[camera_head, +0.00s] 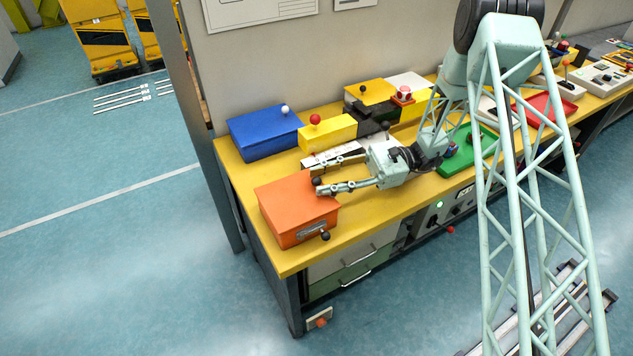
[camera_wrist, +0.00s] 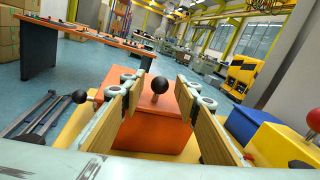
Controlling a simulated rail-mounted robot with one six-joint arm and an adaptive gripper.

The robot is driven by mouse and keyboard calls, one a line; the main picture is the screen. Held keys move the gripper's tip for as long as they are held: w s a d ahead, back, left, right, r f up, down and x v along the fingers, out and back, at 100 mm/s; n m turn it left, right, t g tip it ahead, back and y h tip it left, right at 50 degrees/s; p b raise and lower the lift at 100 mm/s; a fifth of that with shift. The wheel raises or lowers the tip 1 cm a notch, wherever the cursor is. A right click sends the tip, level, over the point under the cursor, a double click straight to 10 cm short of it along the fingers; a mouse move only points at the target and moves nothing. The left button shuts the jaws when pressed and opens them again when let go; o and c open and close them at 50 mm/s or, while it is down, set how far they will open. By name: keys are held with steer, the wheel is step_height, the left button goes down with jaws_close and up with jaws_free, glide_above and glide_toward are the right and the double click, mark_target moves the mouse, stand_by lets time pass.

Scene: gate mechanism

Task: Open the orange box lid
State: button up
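The orange box (camera_head: 284,206) sits at the near left corner of the yellow table, and its lid looks closed. A black ball knob (camera_head: 316,181) stands at the box's far right top edge. In the wrist view the knob (camera_wrist: 159,85) shows in front of the orange box (camera_wrist: 165,122), in the gap between my fingers. My gripper (camera_head: 313,178) is open, its fingers apart on either side of the knob, with no clear contact. A second black ball (camera_head: 325,236) sticks out at the box's front side; my fingers are clear of it.
A blue box (camera_head: 264,133) and a yellow block with a red ball (camera_head: 328,133) stand behind on the yellow table (camera_head: 242,187). A green tray (camera_head: 468,152) lies to the right. Drawers (camera_head: 350,262) sit below the table.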

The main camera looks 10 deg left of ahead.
steer(key=shift+x, duration=1)
steer(key=shift+c, duration=0.5)
jaws_close()
steer(key=shift+r, duration=0.15)
